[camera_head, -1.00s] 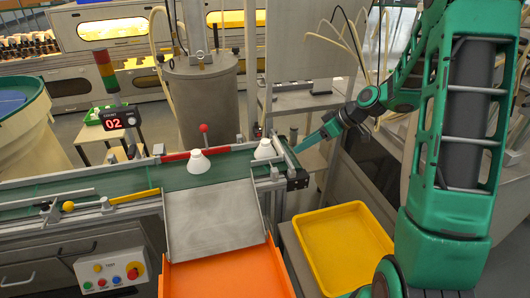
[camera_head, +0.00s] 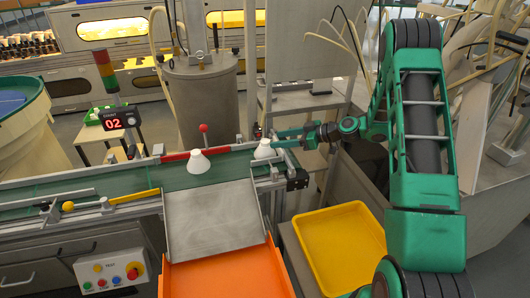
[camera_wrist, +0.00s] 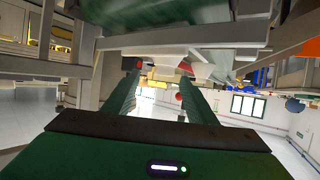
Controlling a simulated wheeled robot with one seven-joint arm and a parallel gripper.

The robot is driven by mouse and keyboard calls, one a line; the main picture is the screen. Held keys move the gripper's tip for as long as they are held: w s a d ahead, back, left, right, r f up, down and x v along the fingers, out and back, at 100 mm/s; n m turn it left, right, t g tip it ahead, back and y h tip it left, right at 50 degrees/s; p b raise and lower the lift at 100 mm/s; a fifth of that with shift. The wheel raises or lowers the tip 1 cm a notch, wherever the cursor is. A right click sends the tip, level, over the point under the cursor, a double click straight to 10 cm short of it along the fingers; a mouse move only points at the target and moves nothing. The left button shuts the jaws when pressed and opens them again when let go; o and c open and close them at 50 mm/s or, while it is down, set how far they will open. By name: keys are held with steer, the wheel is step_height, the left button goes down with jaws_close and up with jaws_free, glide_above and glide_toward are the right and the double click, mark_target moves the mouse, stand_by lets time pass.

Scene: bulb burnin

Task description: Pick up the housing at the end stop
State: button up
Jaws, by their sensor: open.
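Two white cone-shaped housings stand on the green conveyor belt (camera_head: 140,182) in the head view. One housing (camera_head: 264,150) is at the belt's right end, by the end stop. The other housing (camera_head: 198,162) stands farther left, above the metal chute. My gripper (camera_head: 278,139) reaches in from the right, with its fingertips close to the end-stop housing; contact cannot be told. In the wrist view the two green fingers of my gripper (camera_wrist: 160,82) are spread apart. Pale housing shapes (camera_wrist: 205,72) show beyond and near the fingertips, under the belt that appears at the top.
A metal chute (camera_head: 212,220) slopes from the belt to an orange bin (camera_head: 225,275). A yellow tray (camera_head: 342,245) sits to its right. A red-knobbed post (camera_head: 203,128) and red bar (camera_head: 175,158) stand along the belt's back edge. Belt rails flank the housings.

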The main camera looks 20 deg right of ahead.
mark_target(269, 141)
steer(key=shift+s+a+x, duration=0.1)
steer(key=shift+s+x, duration=0.05)
steer(key=shift+x, duration=1.55)
steer(key=shift+s+a+x, duration=0.15)
steer(key=shift+x, duration=1.5)
steer(key=c, duration=1)
